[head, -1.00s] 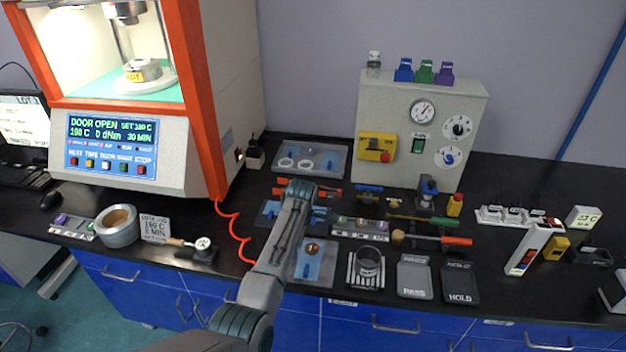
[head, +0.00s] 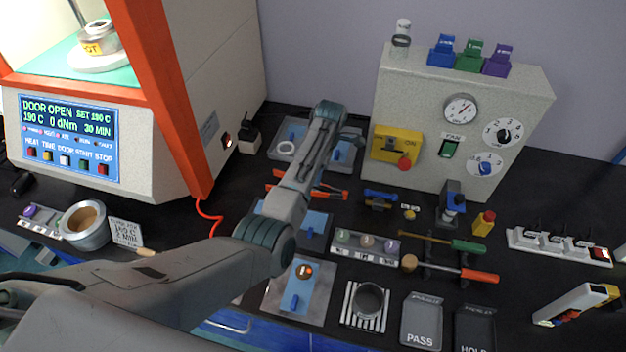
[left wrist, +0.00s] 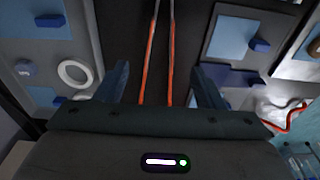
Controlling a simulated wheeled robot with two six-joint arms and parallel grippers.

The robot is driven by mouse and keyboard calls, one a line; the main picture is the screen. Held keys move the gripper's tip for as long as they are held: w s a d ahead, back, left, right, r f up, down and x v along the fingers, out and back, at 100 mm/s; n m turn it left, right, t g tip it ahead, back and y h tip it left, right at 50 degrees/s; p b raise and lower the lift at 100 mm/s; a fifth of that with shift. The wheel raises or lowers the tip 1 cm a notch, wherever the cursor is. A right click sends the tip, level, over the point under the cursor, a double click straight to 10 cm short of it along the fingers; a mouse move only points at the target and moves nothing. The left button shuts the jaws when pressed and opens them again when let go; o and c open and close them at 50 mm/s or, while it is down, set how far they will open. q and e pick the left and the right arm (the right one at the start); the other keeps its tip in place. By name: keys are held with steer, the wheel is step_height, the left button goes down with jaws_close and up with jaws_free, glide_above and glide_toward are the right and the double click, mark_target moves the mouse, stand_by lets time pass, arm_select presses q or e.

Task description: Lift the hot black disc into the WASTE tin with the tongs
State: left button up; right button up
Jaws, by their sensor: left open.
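Orange-handled tongs (head: 333,194) lie on the dark bench, partly hidden by my left arm in the head view. In the left wrist view the tongs (left wrist: 148,65) run between the two fingers of my left gripper (left wrist: 160,82). This gripper is open, and its fingers stand apart on either side of the handles without touching them. In the head view its fingertips are hidden by my arm. A metal die marked HOT (head: 98,40) is in the open machine chamber. I cannot make out the black disc. A metal tin (head: 88,222) stands at the left; I see no WASTE label.
A grey tray with white rings (head: 285,148) lies behind the tongs. A grey block with blue pads (head: 297,300) lies in front. A striped stand with a dark cup (head: 367,300), a PASS tray (head: 422,320) and a tool rack (head: 455,265) are to the right.

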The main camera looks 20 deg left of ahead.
arm_select(q)
steer(key=shift+s, duration=0.1)
steer(key=f+b, duration=0.5)
steer(key=b, duration=0.1)
steer(key=shift+a+f, duration=0.3)
steer(key=shift+f, duration=0.45)
steer(key=shift+a+f+b, duration=0.2)
steer(key=shift+f+b, duration=0.2)
steer(key=shift+f, duration=0.85)
steer(key=shift+c, duration=0.4)
steer(key=c, duration=0.6)
steer(key=shift+r, duration=0.15)
